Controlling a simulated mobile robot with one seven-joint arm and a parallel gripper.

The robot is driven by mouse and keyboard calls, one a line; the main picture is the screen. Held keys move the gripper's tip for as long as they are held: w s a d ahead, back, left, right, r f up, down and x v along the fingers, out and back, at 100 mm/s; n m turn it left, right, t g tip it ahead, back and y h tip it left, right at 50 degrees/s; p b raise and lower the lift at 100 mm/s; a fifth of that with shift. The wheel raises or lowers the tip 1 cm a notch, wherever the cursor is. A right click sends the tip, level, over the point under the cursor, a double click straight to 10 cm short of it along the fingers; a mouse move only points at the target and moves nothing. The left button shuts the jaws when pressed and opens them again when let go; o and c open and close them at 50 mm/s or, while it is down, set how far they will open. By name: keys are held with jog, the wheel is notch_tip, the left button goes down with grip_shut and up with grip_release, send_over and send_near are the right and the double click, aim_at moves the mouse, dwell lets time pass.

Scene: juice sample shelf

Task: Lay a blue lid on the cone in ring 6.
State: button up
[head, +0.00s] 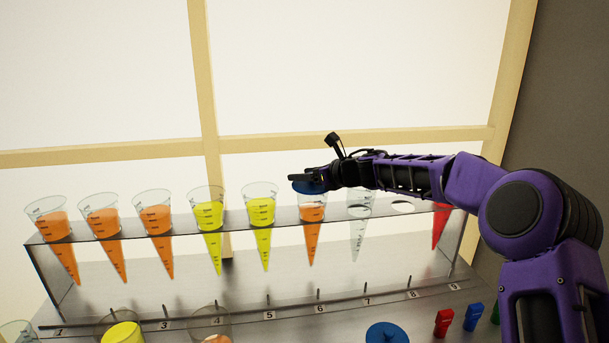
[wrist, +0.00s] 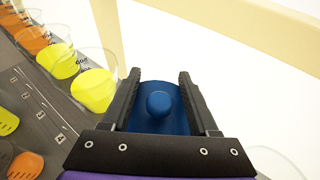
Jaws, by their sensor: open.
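The cone in ring 6 (head: 312,228) holds orange juice and hangs in the metal rack, sixth from the left. A blue lid (head: 308,188) lies over its mouth and looks level. In the wrist view the same lid, with its round knob (wrist: 158,104), sits between the two black fingers. My gripper (wrist: 159,78) is open, with a gap on each side of the knob. In the head view my gripper (head: 303,177) is right at the lid, reaching in from the right. The cone's rim under the lid is mostly hidden. A second blue lid (head: 388,333) lies at the lower front.
Yellow-filled cones (head: 262,212) stand left of ring 6, orange ones further left. Ring 7 holds an empty clear cone (head: 358,228), ring 8 is empty (head: 403,207), and a red cone (head: 440,226) is at the far right. Small red (head: 443,322) and blue (head: 473,317) items lie in front.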

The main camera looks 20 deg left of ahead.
jog(key=shift+r, duration=0.15)
jog(key=b+v, duration=0.1)
jog(key=v, duration=1.1)
jog(key=shift+w, duration=0.1)
